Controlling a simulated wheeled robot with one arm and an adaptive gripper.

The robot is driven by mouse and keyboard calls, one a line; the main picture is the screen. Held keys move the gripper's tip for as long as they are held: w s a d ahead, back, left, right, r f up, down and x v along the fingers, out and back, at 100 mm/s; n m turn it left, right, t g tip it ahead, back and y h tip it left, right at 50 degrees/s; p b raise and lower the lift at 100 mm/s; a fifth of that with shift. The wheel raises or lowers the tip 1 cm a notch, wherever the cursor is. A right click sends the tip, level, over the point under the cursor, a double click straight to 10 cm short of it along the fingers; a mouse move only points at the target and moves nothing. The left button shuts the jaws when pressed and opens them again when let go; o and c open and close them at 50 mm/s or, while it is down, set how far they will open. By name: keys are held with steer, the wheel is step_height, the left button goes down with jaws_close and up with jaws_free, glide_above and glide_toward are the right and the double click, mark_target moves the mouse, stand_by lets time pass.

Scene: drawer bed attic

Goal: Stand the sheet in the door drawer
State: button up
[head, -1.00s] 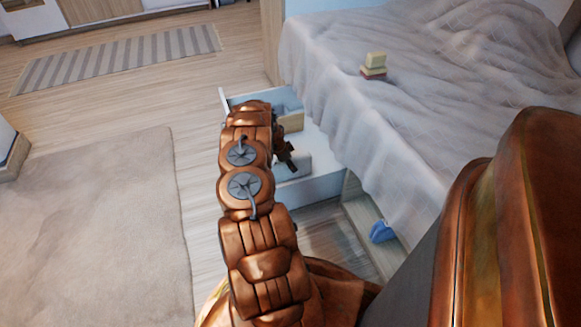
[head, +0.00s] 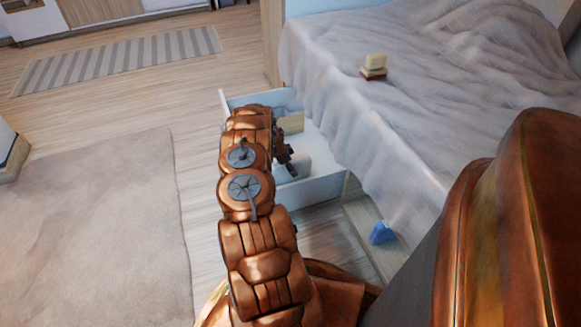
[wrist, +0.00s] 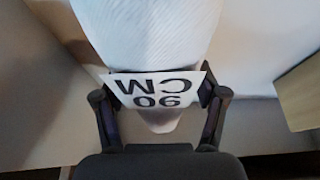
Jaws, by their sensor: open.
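In the head view my gripper (head: 287,162) is low over the pulled-out white drawer (head: 318,190) under the bed. A pale grey shape (head: 300,164) beside it there appears to be the sheet. My arm hides the drawer's left part.
A beige block (head: 291,123) is in the drawer's far part. A blue object (head: 382,233) lies in the opening under the bed. Small stacked blocks (head: 374,66) sit on the draped bed (head: 430,90). Floor left of the drawer is clear, with a rug (head: 100,220).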

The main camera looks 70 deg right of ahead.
steer(key=shift+r, duration=0.15)
steer(key=p+v, duration=0.3)
steer(key=v, duration=0.9)
steer(key=shift+w+p, duration=0.1)
steer(key=shift+p, duration=0.3)
